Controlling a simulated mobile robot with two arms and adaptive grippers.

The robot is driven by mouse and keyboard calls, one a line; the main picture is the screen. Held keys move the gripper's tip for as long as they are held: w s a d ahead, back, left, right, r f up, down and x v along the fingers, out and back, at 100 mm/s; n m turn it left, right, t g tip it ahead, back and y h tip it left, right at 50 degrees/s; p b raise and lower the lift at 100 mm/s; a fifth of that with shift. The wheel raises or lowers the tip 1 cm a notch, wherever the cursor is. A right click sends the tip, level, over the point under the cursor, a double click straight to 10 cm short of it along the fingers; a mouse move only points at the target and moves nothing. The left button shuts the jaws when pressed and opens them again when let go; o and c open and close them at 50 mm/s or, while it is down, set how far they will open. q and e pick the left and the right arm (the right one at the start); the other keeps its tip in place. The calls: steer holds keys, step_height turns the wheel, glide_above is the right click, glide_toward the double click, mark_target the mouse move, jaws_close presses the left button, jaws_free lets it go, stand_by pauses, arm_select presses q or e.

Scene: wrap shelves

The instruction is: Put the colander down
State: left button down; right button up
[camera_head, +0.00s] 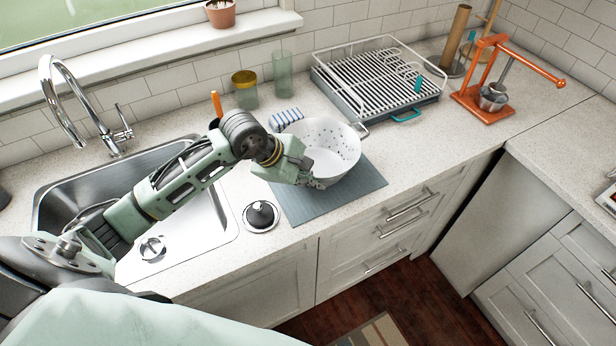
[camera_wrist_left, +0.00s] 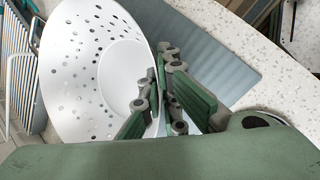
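The white colander (camera_head: 336,146) with small holes is over the blue-grey mat (camera_head: 352,190) on the counter right of the sink. I cannot tell whether its base touches the mat. My left gripper (camera_head: 310,180) is at the colander's near left side. In the left wrist view, the colander (camera_wrist_left: 85,75) fills the left half, and its wall runs between the fingers (camera_wrist_left: 161,88), which are closed on it. The mat (camera_wrist_left: 225,50) shows beyond them. My right gripper is in neither view.
A sink (camera_head: 185,225) is on the left, with a black-knobbed round item (camera_head: 261,215) by the mat. A striped cloth (camera_head: 286,118), a yellow-lidded jar (camera_head: 245,90) and a glass (camera_head: 284,76) stand behind. A dish rack (camera_head: 375,80) is at the back right. Counter right of the mat is clear.

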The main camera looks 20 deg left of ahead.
arm_select(q)
steer(key=c, duration=2)
jaws_free()
steer(key=shift+s+r, duration=0.1)
steer(key=shift+r, duration=0.05)
steer(key=shift+b+v, duration=1.55)
steer(key=shift+v, duration=4.4)
